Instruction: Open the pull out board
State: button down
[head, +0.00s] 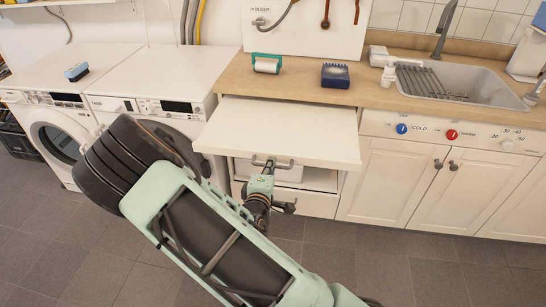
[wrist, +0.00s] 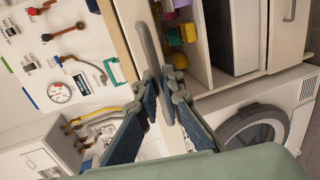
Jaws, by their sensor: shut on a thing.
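The pull-out board (head: 280,128) is a white flat panel under the worktop, standing well out from the cabinet front in the head view. Its grey bar handle (head: 285,164) is at the middle of its front edge. My gripper (head: 266,172) is at this handle, reaching from below and in front. In the wrist view the handle (wrist: 150,50) runs between the two fingers of my gripper (wrist: 163,92), which are closed on it. Part of the handle is hidden by the fingers.
An open compartment (head: 318,179) lies below the board; the wrist view shows coloured items (wrist: 181,36) inside. Two white front-loading machines (head: 160,85) stand left. A sink (head: 440,85) and cupboard doors (head: 395,175) are right. A blue brush (head: 335,75) lies on the worktop. Floor in front is clear.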

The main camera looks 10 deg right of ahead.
jog(key=shift+s+a, duration=0.2)
jog(key=shift+s, duration=0.25)
jog(key=c, duration=2.3)
grip_release()
jog(key=shift+c, duration=0.2)
jog(key=v, duration=1.2)
jog(key=shift+d, duration=0.1)
